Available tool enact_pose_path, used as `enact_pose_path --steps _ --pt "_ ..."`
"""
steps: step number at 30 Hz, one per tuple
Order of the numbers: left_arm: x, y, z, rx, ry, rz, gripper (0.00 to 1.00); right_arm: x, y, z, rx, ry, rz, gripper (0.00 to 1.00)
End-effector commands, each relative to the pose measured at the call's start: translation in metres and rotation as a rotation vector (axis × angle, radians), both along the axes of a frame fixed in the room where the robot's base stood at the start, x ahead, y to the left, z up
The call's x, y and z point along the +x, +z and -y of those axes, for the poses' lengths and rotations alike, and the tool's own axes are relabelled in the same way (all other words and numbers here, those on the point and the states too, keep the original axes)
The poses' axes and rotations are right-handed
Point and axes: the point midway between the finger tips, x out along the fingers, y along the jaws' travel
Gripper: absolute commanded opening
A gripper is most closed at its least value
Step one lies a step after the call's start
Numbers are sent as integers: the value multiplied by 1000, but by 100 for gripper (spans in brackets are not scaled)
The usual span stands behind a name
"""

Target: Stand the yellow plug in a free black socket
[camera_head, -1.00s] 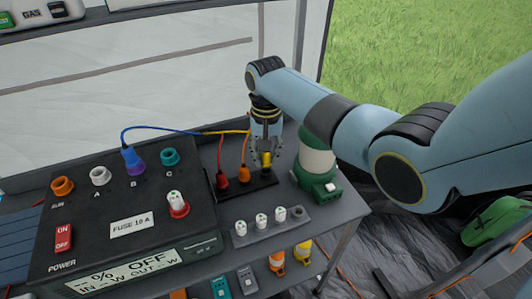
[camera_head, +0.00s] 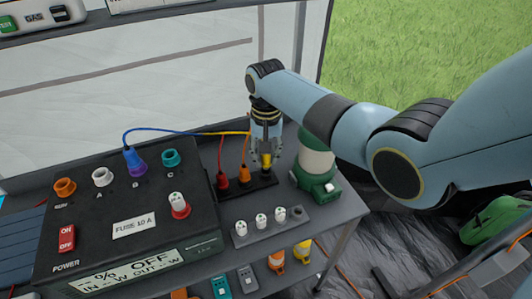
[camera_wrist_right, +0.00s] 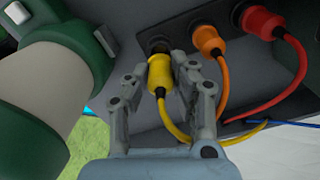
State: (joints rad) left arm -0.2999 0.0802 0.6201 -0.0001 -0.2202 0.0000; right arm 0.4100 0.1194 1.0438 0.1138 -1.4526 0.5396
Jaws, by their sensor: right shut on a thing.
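The yellow plug (camera_head: 266,160) is between the fingers of my right gripper (camera_head: 267,158), over the right end of the black socket strip (camera_head: 236,191). In the right wrist view my right gripper (camera_wrist_right: 163,90) is shut on the yellow plug (camera_wrist_right: 160,76), with its cable trailing away below. The plug's front end meets a dark round socket (camera_wrist_right: 157,44) at the strip's end; I cannot tell how deep it sits. A red plug (camera_head: 222,179) and an orange plug (camera_head: 244,174) stand in the strip's other sockets. My left gripper is out of view.
A grey holder (camera_head: 271,232) with several white fuses is in front. A green and cream lantern-like object (camera_head: 316,165) stands close to the right of my gripper.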

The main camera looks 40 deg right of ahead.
Motion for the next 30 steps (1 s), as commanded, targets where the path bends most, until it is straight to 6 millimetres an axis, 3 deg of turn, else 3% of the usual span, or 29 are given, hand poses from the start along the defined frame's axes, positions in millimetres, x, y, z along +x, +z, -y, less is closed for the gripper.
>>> enact_pose_path --steps 30 --pt "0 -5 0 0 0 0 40 0 -12 0 0 0 0 0"
